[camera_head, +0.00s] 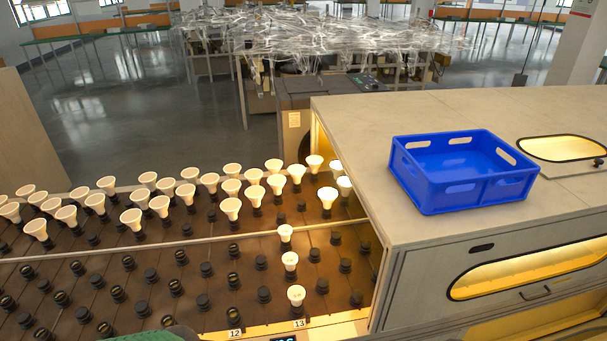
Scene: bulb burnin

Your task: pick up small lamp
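Several small lamps with pale round faces stand upright in dark sockets on the rack at the left. Three of them form a column near the rack's right side: a front one (296,294), a middle one (290,260) and a back one (285,233). Many more, such as this lamp (231,207), fill the rows farther back. I cannot tell which lamp is meant. Neither of my grippers shows. A green and dark shape at the bottom edge is cut off, and I cannot tell what it is.
An empty blue crate (430,204) stands on the grey cabinet top (385,120) at the right. Empty black sockets (203,301) fill much of the front rack. The cabinet's side wall borders the rack on the right. Plastic-covered equipment (310,35) stands behind.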

